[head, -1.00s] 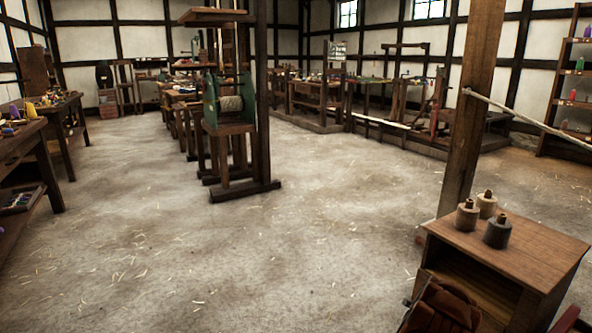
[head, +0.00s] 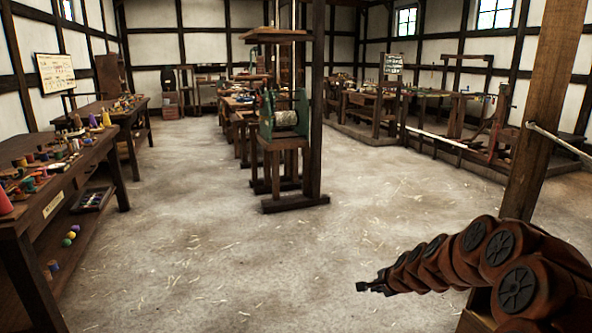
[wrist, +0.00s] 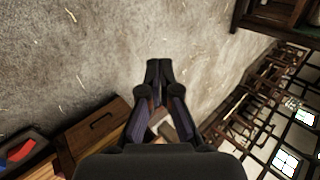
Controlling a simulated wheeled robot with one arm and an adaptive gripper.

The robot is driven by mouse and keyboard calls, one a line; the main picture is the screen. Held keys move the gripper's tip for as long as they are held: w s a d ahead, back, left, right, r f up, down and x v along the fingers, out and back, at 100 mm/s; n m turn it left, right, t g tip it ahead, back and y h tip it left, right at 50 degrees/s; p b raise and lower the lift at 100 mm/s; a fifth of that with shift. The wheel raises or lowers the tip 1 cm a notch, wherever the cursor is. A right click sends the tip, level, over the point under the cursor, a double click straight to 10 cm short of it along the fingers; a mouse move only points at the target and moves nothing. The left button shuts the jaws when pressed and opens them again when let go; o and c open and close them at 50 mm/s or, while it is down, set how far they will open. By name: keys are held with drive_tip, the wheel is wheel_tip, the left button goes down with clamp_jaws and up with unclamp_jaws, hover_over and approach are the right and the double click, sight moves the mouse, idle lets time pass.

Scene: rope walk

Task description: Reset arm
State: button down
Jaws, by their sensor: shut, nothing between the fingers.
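My gripper (head: 375,287) is at the end of my reddish-brown arm, which stretches in from the lower right of the head view. It is small and dark there, held out over bare floor. In the wrist view my gripper (wrist: 159,66) has its two black fingertips together, with nothing between them. The floor shows past the tips.
A long workbench (head: 55,195) with spools and coloured cones stands at the left. A green winding machine (head: 285,118) on a wooden stand is mid-room. A wooden post (head: 545,110) with a rope rises at the right. Straw-strewn floor (head: 220,250) lies open between.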

drive_tip(key=s+a+r+n+g+y+p, duration=0.15)
drive_tip(key=s+a+r+n+p, duration=0.3)
drive_tip(key=s+r, duration=0.55)
drive_tip(key=s+a+r+n+g+p, duration=0.35)
drive_tip(key=s+a+r+n, duration=0.35)
drive_tip(key=s, duration=0.5)
drive_tip(key=s+d+r+n+g+h+p, duration=0.1)
drive_tip(key=s+d+r+p, duration=0.1)
drive_tip(key=s, duration=0.7)
drive_tip(key=s+d+r+n+g+h+p, duration=0.1)
drive_tip(key=s+r+p, duration=0.3)
drive_tip(key=s, duration=0.5)
drive_tip(key=s+d+r+n+g+h+p, duration=0.1)
drive_tip(key=s+d+r+g+p, duration=0.1)
drive_tip(key=s+r, duration=0.4)
drive_tip(key=s+d+p, duration=0.1)
drive_tip(key=s, duration=0.3)
drive_tip(key=shift+d+r+g+h+p, duration=0.15)
drive_tip(key=shift+d+g+h+p, duration=0.05)
drive_tip(key=shift+g+h+p, duration=0.2)
drive_tip(key=shift+d, duration=0.15)
